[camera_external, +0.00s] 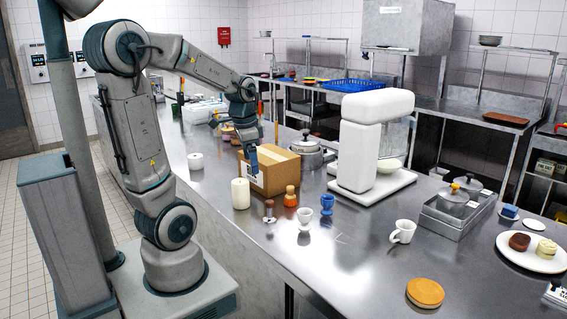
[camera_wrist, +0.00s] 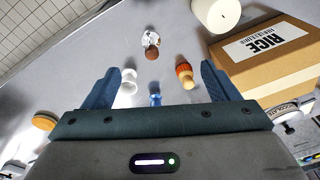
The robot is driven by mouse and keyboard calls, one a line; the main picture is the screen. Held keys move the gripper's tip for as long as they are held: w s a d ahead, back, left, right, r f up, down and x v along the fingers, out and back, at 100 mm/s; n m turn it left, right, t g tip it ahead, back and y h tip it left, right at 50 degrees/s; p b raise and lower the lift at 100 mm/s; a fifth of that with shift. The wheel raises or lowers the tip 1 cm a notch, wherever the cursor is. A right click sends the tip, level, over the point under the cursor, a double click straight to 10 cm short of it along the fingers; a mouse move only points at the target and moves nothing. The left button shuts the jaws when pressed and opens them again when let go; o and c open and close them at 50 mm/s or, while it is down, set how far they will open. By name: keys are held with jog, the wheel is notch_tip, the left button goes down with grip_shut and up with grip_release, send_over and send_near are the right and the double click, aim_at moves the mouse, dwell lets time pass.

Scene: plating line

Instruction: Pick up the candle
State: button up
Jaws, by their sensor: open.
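The candle (camera_external: 240,193) is a white upright cylinder on the steel counter, left of the cardboard box in the external view. In the wrist view, a white cylinder with a small dark spot on top, apparently the candle (camera_wrist: 214,14), is at the top right, partly cut off by the frame edge. My gripper (camera_external: 235,141) is open and empty, raised above the counter near the box. In the wrist view, my gripper's (camera_wrist: 162,82) two fingers stand wide apart. The candle lies beyond the fingertips, not between them.
A cardboard box (camera_external: 272,169) marked RICE (camera_wrist: 285,55) stands close beside the candle. A brown-topped item (camera_external: 269,211), an orange-and-tan bottle (camera_external: 290,197), a white cup (camera_external: 305,216) and a blue cup (camera_external: 327,204) stand nearby. Another white cylinder (camera_external: 195,161) stands farther back.

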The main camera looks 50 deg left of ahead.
aim_at(241, 181)
jog(key=w+a+f+m, duration=0.1)
jog(key=a, duration=0.2)
jog(key=w+a+f+m+g, duration=0.1)
jog(key=a, duration=0.3)
jog(key=a+f+m, duration=0.1)
jog(key=a, duration=0.2)
jog(key=shift+w+a+f+m+g, duration=0.1)
jog(key=shift+w+a+m+g, duration=0.2)
jog(key=shift+w+a, duration=0.1)
jog(key=shift+a+f, duration=0.15)
jog(key=shift+f, duration=0.1)
notch_tip(241, 181, down, 8)
jog(key=shift+r+p, duration=0.1)
jog(key=shift+p, duration=0.25)
jog(key=shift+a+f+p, duration=0.1)
jog(key=shift+f+p, duration=0.6)
jog(key=shift+f, duration=2.05)
jog(key=c, duration=1.2)
